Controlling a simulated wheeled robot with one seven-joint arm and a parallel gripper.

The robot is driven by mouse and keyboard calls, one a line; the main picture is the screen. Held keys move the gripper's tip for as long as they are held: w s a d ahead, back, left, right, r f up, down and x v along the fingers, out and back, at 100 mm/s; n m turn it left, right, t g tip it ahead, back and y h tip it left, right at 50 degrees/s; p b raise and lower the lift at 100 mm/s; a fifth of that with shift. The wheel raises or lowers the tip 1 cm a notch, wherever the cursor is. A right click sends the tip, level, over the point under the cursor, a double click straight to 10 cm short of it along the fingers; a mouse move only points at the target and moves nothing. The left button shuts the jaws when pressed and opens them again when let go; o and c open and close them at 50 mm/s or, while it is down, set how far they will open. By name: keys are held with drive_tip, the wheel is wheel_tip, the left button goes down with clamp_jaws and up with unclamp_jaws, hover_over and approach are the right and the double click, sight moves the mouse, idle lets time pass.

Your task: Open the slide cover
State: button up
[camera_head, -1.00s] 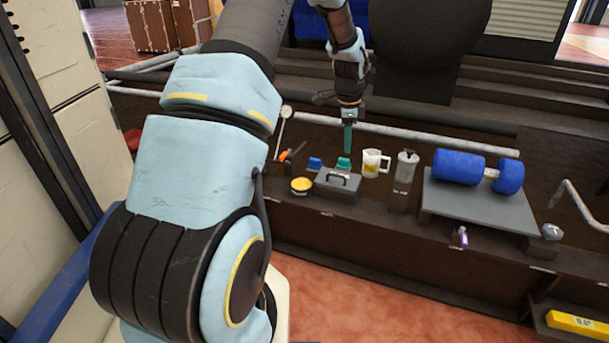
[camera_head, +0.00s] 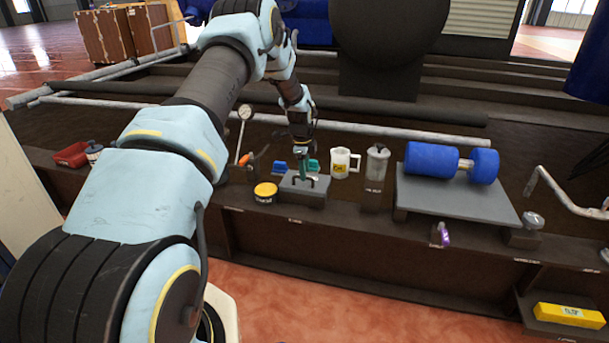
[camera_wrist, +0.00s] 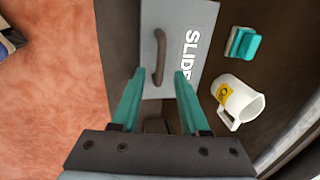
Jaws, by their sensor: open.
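The slide cover (camera_head: 316,187) is the light grey top of a small box on the dark bench. In the wrist view the cover (camera_wrist: 176,14) carries the printed letters "SLIDE" and a dark bar handle (camera_wrist: 160,55). My gripper (camera_head: 303,168) is just above the box in the head view. In the wrist view my gripper (camera_wrist: 160,74) is open, with one teal finger on each side of the handle's near end. Nothing is held. I cannot tell whether the fingers touch the handle or cover.
A yellow-and-black tin (camera_head: 265,193) stands left of the box. A blue roller (camera_head: 431,160) lies on a grey plate further right.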

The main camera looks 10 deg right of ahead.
drive_tip(key=shift+w+d+f, duration=0.1)
drive_tip(key=shift+f, duration=0.6)
drive_tip(key=shift+c, duration=0.4)
clamp_jaws()
idle(0.6)
